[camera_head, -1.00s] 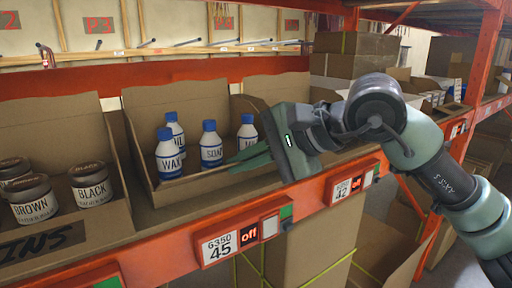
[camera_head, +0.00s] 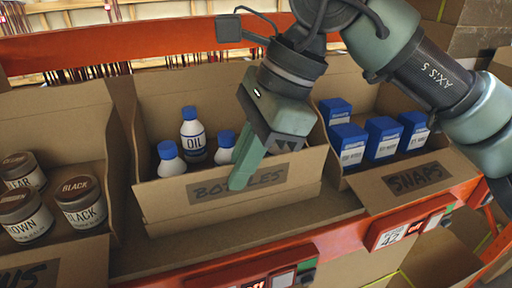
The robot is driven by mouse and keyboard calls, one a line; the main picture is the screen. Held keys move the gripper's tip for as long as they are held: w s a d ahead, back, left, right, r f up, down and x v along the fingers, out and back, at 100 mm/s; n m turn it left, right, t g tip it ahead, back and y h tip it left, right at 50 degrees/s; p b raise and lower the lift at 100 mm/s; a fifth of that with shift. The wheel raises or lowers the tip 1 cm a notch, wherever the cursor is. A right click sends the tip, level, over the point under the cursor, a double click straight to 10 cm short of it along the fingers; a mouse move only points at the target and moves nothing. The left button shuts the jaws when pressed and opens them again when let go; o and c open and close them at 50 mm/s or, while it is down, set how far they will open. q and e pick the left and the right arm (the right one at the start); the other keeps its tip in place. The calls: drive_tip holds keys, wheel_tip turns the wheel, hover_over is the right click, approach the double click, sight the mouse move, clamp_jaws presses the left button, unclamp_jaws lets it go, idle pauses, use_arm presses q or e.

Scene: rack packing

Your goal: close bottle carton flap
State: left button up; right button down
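The bottle carton (camera_head: 160,207) stands in the middle of the shelf, with a tall back panel. Its front flap (camera_head: 285,175), marked "BOTTLES", stands up across the front and hides the lower parts of the bottles. White bottles with blue caps stand inside, one of them marked OIL (camera_head: 193,140). My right gripper (camera_head: 240,184) comes down from above, its green fingers in front of the flap and covering part of the label. The fingers look together, with nothing seen between them. Whether they touch the flap is hard to tell. My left gripper is not in view.
A carton of brown-lidded jars (camera_head: 80,202) stands on the left. A carton marked "SNAPS" (camera_head: 415,178) with several blue boxes (camera_head: 384,138) stands on the right, its front flap folded outward. The orange shelf edge (camera_head: 345,240) runs below; a bare shelf strip lies before the bottle carton.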

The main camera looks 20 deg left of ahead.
sight(256, 182)
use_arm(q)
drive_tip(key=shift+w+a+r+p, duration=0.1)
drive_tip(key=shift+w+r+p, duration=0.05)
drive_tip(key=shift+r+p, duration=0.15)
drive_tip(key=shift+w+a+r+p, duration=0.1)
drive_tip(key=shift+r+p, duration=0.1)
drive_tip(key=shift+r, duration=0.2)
use_arm(e)
drive_tip(key=shift+w+a+f+g+h, duration=0.1)
drive_tip(key=shift+w+a+g+h, duration=0.2)
drive_tip(key=shift+g+h, duration=0.15)
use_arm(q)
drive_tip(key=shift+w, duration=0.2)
use_arm(e)
drive_tip(key=shift+s, duration=0.1)
drive_tip(key=c, duration=1.9)
unclamp_jaws()
use_arm(q)
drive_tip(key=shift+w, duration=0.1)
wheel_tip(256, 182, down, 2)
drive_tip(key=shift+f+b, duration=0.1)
drive_tip(key=shift+b, duration=1.05)
use_arm(e)
drive_tip(key=v, duration=0.7)
drive_tip(key=shift+d+r, duration=0.1)
drive_tip(key=shift+r, duration=0.3)
